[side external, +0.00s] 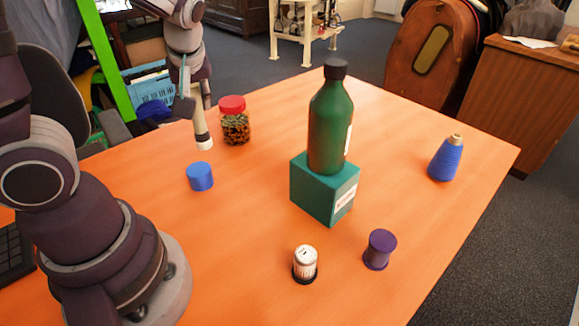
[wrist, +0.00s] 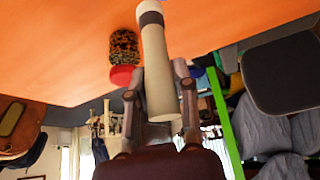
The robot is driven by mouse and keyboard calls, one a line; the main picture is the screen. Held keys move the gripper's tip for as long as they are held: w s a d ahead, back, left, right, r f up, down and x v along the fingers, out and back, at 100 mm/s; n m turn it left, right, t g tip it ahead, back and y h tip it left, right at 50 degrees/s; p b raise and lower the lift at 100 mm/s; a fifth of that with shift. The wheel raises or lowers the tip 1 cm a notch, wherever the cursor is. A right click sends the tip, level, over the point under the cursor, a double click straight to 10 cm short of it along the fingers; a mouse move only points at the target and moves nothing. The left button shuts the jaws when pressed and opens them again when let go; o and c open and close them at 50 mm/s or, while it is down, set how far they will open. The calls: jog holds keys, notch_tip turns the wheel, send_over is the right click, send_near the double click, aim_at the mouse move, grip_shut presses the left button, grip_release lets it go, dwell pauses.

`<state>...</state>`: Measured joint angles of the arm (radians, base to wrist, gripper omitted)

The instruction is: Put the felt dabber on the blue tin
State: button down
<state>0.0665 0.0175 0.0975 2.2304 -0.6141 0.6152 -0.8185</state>
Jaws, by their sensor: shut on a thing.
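The felt dabber (side external: 202,130) is a pale cream rod with a dark band and a whitish felt end. It hangs felt end down, slightly tilted, from my gripper (side external: 192,97). In the wrist view the dabber (wrist: 159,75) runs between the two fingers of my gripper (wrist: 160,92), which is shut on it. The blue tin (side external: 200,177) is a short blue cylinder standing on the orange table. In the side view the dabber's end appears just above and behind the tin, apart from it. I cannot tell its exact height over the table.
A red-lidded jar (side external: 235,122) stands close right of the dabber. A green bottle (side external: 330,125) stands on a teal box (side external: 318,188) mid-table. A blue thread cone (side external: 445,160), purple spool (side external: 379,250) and small white canister (side external: 305,262) stand farther off. The table (side external: 240,225) right of the tin is clear.

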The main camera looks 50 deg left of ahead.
jog(key=f+n, duration=0.1)
jog(key=s+a+f+n+g, duration=0.1)
jog(key=f, duration=0.1)
jog(key=a+f+n+g, duration=0.1)
jog(key=f, duration=0.1)
jog(key=shift+s+f+n, duration=0.25)
jog(key=shift+s+n, duration=0.05)
jog(key=shift+s, duration=0.05)
jog(key=shift+f, duration=0.1)
jog(key=c, duration=0.9)
grip_release()
jog(key=v, duration=1.1)
jog(key=s+d+m+t+h, duration=0.1)
jog(key=d+m+t+h, duration=0.1)
jog(key=m, duration=0.4)
jog(key=d+m+t+h, duration=0.2)
jog(key=d+m, duration=0.1)
jog(key=m, duration=0.3)
jog(key=s+d+m+t+h, duration=0.1)
jog(key=d+m, duration=0.2)
jog(key=m, duration=0.3)
jog(key=shift+s+d+r+t+h, duration=0.35)
jog(key=shift+t+h, duration=0.05)
